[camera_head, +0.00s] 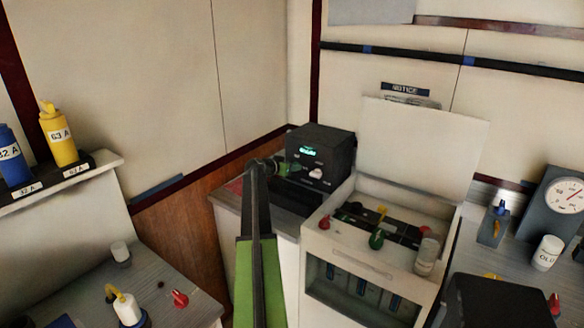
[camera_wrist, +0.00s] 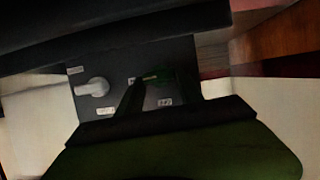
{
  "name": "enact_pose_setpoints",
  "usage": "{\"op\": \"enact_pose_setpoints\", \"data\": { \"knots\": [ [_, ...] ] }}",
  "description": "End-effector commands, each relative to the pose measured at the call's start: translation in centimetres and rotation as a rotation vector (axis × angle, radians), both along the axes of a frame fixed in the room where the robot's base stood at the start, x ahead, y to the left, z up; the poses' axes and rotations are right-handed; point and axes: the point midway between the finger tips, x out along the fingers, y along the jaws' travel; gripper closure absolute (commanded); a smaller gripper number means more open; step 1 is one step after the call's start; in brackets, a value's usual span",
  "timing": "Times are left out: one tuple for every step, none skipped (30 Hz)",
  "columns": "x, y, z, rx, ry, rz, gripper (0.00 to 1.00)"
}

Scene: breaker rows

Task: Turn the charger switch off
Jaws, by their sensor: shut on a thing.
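A black box with a lit green display (camera_head: 307,151) stands in the corner on a grey cabinet, in the head view. A pale knob (camera_head: 317,172) is on its front right; it also shows in the wrist view (camera_wrist: 95,87), at the left of the dark panel (camera_wrist: 115,65). My gripper (camera_head: 277,166) is at the box's left front. In the wrist view my gripper's fingers (camera_wrist: 160,82) are shut around a dark green knob (camera_wrist: 156,75) on that panel, mostly hidden between them. The small labels are too blurred to read, so I cannot tell which knob is marked charger.
A white cabinet (camera_head: 325,250) with a raised lid (camera_head: 425,135) and several knobs stands to the right of my arm. A grey bench (camera_head: 80,285) with a red knob (camera_head: 179,299) is at lower left. Yellow and blue bottles (camera_head: 58,138) stand on a left shelf.

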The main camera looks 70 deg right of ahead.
Motion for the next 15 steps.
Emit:
{"op": "enact_pose_setpoints", "data": {
  "knots": [
    [-0.02,0.19,-0.17,0.009,0.018,-0.005,0.97],
    [0.00,0.19,-0.19,0.014,0.033,-0.005,0.97],
    [0.03,0.19,-0.22,0.019,0.053,-0.006,0.97],
    [0.06,0.18,-0.26,0.025,0.072,-0.006,0.97],
    [0.10,0.17,-0.27,0.030,0.091,-0.006,0.97],
    [0.12,0.15,-0.29,0.037,0.120,-0.007,0.97],
    [0.15,0.13,-0.30,0.043,0.143,-0.007,0.97],
    [0.20,0.12,-0.33,0.049,0.166,-0.006,0.97],
    [0.25,0.12,-0.38,0.058,0.199,-0.006,0.97],
    [0.31,0.09,-0.40,0.064,0.224,-0.006,0.97],
    [0.36,0.07,-0.41,0.071,0.250,-0.006,0.97],
    [0.41,0.08,-0.47,0.080,0.282,-0.006,0.97],
    [0.47,0.07,-0.49,0.086,0.308,-0.005,0.97],
    [0.51,0.06,-0.51,0.093,0.333,-0.005,0.97],
    [0.54,0.06,-0.55,0.102,0.366,-0.006,0.97]
  ]
}}
